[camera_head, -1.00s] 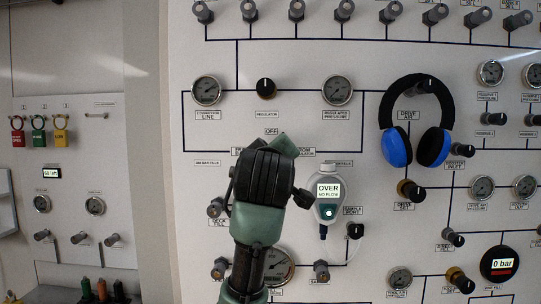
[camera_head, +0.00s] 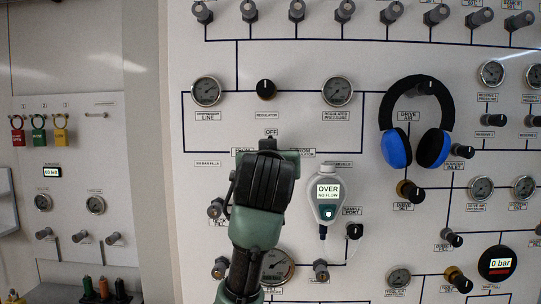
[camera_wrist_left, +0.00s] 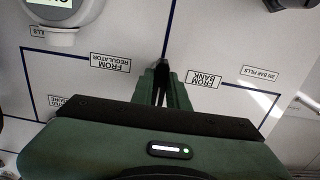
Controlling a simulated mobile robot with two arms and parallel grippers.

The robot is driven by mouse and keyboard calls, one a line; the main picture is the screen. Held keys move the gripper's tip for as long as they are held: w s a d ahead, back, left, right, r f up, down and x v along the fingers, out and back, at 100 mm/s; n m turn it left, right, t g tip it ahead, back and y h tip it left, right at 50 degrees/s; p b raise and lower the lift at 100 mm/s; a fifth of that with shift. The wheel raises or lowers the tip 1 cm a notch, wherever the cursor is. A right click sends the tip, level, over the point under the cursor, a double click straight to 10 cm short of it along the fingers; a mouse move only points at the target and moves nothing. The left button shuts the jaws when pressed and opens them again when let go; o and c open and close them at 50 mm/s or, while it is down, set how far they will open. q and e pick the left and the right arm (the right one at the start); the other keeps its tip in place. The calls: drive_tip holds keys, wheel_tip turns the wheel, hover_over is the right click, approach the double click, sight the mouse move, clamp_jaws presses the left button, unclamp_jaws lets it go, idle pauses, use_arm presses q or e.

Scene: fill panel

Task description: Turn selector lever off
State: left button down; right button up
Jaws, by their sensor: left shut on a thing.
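The selector lever shows only as a small dark tip (camera_head: 268,142) just below the OFF label (camera_head: 271,132), pointing up toward it. My left gripper (camera_head: 267,149) covers the rest of the lever and its pivot. In the left wrist view the green fingers (camera_wrist_left: 163,88) are close together around a dark, narrow piece, between the FROM REGULATOR label (camera_wrist_left: 110,63) and the FROM BANK label (camera_wrist_left: 204,80). The left gripper is shut on the lever. My right gripper is not in view.
A grey analyser (camera_head: 327,192) reading OVER NO FLOW hangs close to the right of my left gripper. Blue-and-black ear defenders (camera_head: 398,147) hang further right. Gauges, including the regulated pressure gauge (camera_head: 337,91), and several knobs surround the lever.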

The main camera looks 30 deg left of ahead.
use_arm(q)
drive_tip(key=shift+f, duration=0.2)
idle(0.3)
drive_tip(key=c, duration=1.6)
unclamp_jaws()
drive_tip(key=shift+o, duration=1.1)
drive_tip(key=shift+r, duration=0.15)
drive_tip(key=b+v, duration=0.2)
drive_tip(key=v, duration=0.6)
drive_tip(key=shift+b, duration=0.4)
drive_tip(key=shift+w, duration=0.1)
